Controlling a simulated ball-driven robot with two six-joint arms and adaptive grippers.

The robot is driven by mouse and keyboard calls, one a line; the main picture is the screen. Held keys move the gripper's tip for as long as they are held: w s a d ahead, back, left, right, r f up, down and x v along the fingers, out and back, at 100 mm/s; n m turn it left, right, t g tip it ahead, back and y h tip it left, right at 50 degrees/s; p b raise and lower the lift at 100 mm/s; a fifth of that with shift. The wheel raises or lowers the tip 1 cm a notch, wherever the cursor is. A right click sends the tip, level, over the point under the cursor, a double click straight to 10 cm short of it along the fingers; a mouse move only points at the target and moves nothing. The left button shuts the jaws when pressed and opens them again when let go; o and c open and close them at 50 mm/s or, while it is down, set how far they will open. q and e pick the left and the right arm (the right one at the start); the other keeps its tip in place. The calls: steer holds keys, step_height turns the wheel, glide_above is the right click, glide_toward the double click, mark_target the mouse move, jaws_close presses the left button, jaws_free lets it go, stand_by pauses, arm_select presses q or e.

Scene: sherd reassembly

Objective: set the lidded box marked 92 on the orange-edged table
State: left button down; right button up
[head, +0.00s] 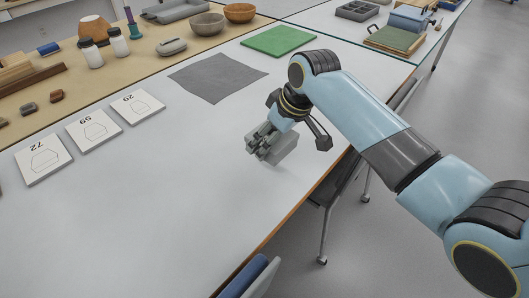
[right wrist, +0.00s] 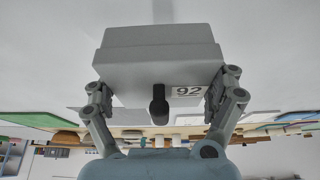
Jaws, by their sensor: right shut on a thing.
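The grey lidded box (right wrist: 160,65) fills the middle of the right wrist view, with a white label reading 92 and a dark knob on the side facing the camera. In the head view the box (head: 287,147) is partly hidden by my right gripper (head: 267,143), which is shut on it, one finger on each side. The box is over the front right part of the white table (head: 150,220), whose near edge is orange. I cannot tell whether the box touches the tabletop. My left gripper is not in view.
White cards numbered 72 (head: 43,160), 59 (head: 93,129) and 29 (head: 137,105) lie at the left. A grey mat (head: 218,77) and a green mat (head: 278,41) lie farther back. A blue chair (head: 249,278) stands by the near edge. The table's middle is clear.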

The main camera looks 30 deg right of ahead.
mark_target(281, 143)
steer(key=shift+w+a+f, duration=0.35)
steer(key=shift+a+f, duration=0.15)
steer(key=shift+a, duration=0.1)
step_height(281, 143, down, 4)
steer(key=shift+b, duration=0.35)
steer(key=o, duration=1)
steer(key=shift+o, duration=0.2)
steer(key=p+v, duration=0.2)
steer(key=v, duration=0.9)
steer(key=shift+s+d+r, duration=0.1)
steer(key=shift+s+r, duration=0.15)
steer(key=shift+r, duration=0.25)
